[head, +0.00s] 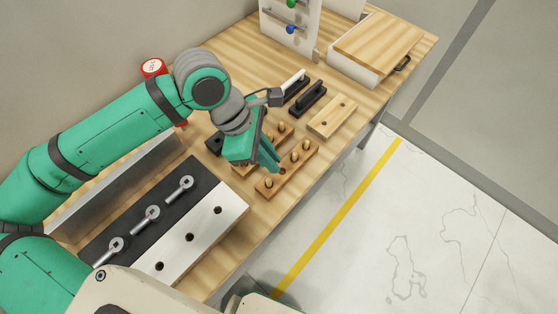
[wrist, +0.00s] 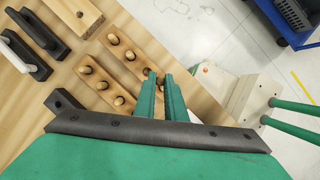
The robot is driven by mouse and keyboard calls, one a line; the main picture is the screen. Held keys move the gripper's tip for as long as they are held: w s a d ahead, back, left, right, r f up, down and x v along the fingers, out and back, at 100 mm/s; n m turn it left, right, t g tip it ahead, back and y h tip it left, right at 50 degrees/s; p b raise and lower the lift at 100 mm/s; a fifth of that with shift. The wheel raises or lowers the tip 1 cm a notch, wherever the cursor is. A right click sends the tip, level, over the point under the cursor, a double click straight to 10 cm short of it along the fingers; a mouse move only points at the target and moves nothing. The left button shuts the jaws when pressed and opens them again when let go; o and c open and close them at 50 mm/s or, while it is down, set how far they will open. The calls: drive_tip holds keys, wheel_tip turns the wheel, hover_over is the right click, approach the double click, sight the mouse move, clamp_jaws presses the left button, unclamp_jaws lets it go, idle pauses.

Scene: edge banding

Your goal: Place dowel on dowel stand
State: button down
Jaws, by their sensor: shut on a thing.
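My gripper (head: 274,166) is over the front wooden dowel stand (head: 287,172), with its fingertips close to the stand's top. It also shows in the wrist view (wrist: 161,78), with the two green fingers close together. They are shut on a dowel, which is mostly hidden by the fingers; I cannot tell whether it is seated in a hole. Other short wooden dowels (head: 294,156) stand upright in the front stand. A second stand with several upright dowels (wrist: 102,85) lies alongside it and is partly hidden by my gripper in the head view.
A drilled wooden block (head: 332,116) and black-handled tools (head: 308,98) lie beyond the stands. A white drilled panel (head: 205,228) and a dark mat with several metal fittings (head: 145,219) lie nearer. A wood-topped drawer box (head: 375,48) stands at the far end. The table edge is close to the front stand.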

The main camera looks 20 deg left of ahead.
drive_tip(key=w+f, duration=0.2)
drive_tip(key=f, duration=0.1)
drive_tip(key=shift+w+d, duration=0.2)
drive_tip(key=shift+d, duration=0.15)
drive_tip(key=shift+w+f, duration=0.15)
drive_tip(key=shift+f, duration=0.75)
drive_tip(key=shift+w+f, duration=0.1)
drive_tip(key=shift+f, duration=0.8)
drive_tip(key=c, duration=1.8)
unclamp_jaws()
drive_tip(key=shift+f, duration=0.1)
drive_tip(key=v, duration=1.2)
